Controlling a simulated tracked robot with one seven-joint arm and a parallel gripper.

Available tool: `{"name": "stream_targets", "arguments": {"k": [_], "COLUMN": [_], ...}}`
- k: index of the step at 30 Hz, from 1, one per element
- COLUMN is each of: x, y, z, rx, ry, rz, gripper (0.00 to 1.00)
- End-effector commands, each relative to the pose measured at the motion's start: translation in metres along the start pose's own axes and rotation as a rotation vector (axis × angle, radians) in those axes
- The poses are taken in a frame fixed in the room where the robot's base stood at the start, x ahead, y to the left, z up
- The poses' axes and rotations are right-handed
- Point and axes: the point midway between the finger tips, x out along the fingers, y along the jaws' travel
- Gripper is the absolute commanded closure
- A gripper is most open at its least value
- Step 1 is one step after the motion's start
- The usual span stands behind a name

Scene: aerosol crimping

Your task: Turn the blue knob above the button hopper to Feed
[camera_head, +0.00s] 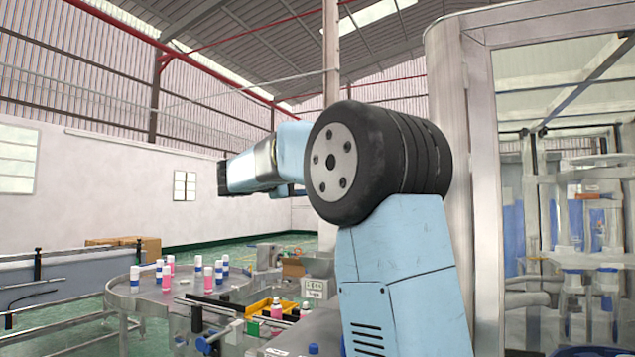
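I cannot pick out with certainty the blue knob above the button hopper or any Feed mark. A small blue part (204,345) shows low in the picture, on the metal fittings in front of the round table. Another small blue cap (313,349) shows at the bottom edge, left of my arm. I cannot tell whether either is the knob. My light-blue arm rises in front of the camera and reaches left from a black joint. No gripper fingers can be made out. My arm hides part of the machine behind it.
A framed glass enclosure (480,180) fills the right side. Cardboard boxes (135,246) sit at the back left.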

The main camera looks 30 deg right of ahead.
Motion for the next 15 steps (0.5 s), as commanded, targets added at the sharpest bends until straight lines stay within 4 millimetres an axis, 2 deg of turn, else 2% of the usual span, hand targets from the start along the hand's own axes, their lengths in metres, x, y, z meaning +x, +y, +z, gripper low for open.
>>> {"name": "stream_targets", "arguments": {"k": [1, 6, 15], "x": [-0.010, -0.034, -0.049], "y": [0.000, 0.000, 0.000], "z": [-0.001, -0.001, 0.000], "rx": [0.000, 0.000, 0.000], "ry": [0.002, 0.002, 0.000], "rz": [0.000, 0.000, 0.000], "gripper": [0.35, 0.35, 0.35]}}
